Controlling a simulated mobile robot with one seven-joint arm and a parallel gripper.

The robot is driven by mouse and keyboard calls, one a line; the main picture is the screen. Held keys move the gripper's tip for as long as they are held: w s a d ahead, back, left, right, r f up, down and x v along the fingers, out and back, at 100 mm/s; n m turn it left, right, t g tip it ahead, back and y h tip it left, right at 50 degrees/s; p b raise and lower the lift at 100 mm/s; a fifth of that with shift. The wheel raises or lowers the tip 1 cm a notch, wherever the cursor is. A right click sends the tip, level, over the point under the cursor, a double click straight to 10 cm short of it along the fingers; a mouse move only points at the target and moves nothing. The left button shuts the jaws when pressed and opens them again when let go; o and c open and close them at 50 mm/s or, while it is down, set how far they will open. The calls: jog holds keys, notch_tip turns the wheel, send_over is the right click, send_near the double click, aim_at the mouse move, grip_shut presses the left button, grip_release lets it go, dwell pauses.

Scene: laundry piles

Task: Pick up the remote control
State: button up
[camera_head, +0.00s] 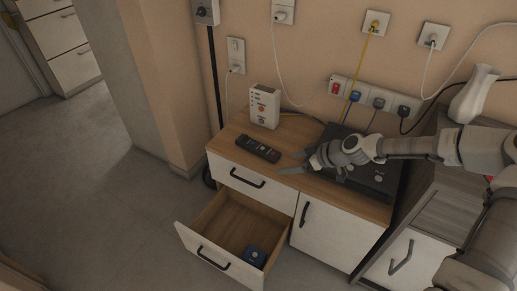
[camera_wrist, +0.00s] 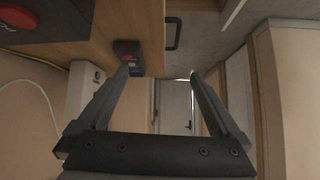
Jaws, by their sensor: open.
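The remote control (camera_head: 258,149) is a dark slim bar with a red button, lying flat on the wooden top of the cabinet (camera_head: 228,139). It also shows in the wrist view (camera_wrist: 128,55), near the tip of the left finger. My gripper (camera_head: 293,162) is open and empty, to the right of the remote in the head view, with its fingers pointing left toward it. In the wrist view my gripper (camera_wrist: 160,73) has its two fingers wide apart with nothing between them. I cannot tell whether the left fingertip touches the remote.
A black device (camera_head: 372,183) lies under my arm. The upper drawer is shut; the lower drawer (camera_head: 218,250) is open and holds a blue object (camera_head: 254,257). Sockets and cables line the wall. Floor at left is clear.

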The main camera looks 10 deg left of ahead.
jog(key=w+d+t+y, duration=0.1)
jog(key=w+t+y, duration=0.1)
jog(key=w, duration=0.3)
jog(key=b, duration=0.4)
send_near(259, 147)
jog(key=shift+w+a+f+m, duration=0.15)
jog(key=shift+w+a+f, duration=0.25)
jog(key=shift+a, duration=0.2)
jog(key=shift+w+a+f+m, duration=0.15)
jog(key=shift+w+a+f, duration=0.15)
jog(key=shift+a+f, duration=0.25)
jog(key=shift+b+x, duration=1)
jog(key=shift+x, duration=1.95)
jog(key=shift+a+r, duration=0.15)
jog(key=shift+r, duration=0.05)
jog(key=c, duration=1.4)
jog(key=shift+c, duration=0.9)
jog(key=shift+r, duration=0.15)
